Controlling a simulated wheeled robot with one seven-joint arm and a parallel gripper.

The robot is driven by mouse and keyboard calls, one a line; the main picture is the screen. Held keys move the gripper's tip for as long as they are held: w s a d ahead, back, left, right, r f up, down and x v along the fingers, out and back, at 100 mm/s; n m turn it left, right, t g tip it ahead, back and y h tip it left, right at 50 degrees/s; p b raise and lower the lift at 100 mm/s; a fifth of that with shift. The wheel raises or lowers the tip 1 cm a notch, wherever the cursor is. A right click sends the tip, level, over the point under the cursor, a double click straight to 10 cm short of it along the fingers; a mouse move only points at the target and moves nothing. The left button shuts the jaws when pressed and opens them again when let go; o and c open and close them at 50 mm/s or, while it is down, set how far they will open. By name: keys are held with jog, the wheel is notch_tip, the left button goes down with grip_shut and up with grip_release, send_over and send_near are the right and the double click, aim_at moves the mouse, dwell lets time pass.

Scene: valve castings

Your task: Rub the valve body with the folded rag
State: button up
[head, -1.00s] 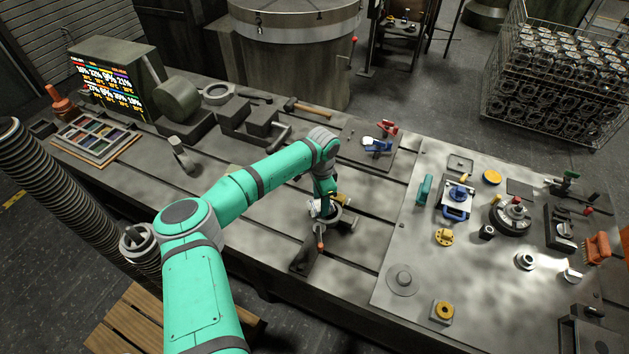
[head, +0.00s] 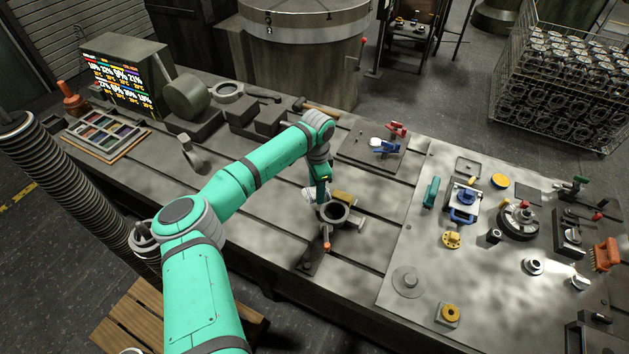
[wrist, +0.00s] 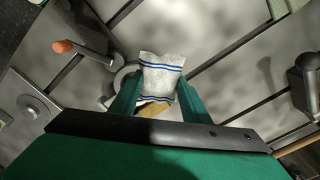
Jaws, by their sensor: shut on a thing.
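The folded rag (wrist: 162,75), white with blue stripes, is between the two green fingers of my gripper (wrist: 158,92) in the wrist view. My gripper (head: 317,197) is shut on it. In the head view the rag (head: 308,194) shows as a small pale patch at the left rim of the valve body. The valve body (head: 336,213) is a grey ring-shaped casting on the bench, with a yellowish part behind it. In the wrist view the rag and fingers hide most of the valve body (wrist: 121,76). I cannot tell whether the rag touches it.
An orange-tipped handle (head: 326,246) sticks up just in front of the valve body. A plate with a blue clamp (head: 386,147) lies behind. A board (head: 408,318) with several fittings covers the right side. Steel blocks (head: 268,120) and a hammer (head: 316,107) lie at the back.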

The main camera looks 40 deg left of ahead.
jog(key=shift+w+r, duration=0.1)
jog(key=shift+r, duration=1.85)
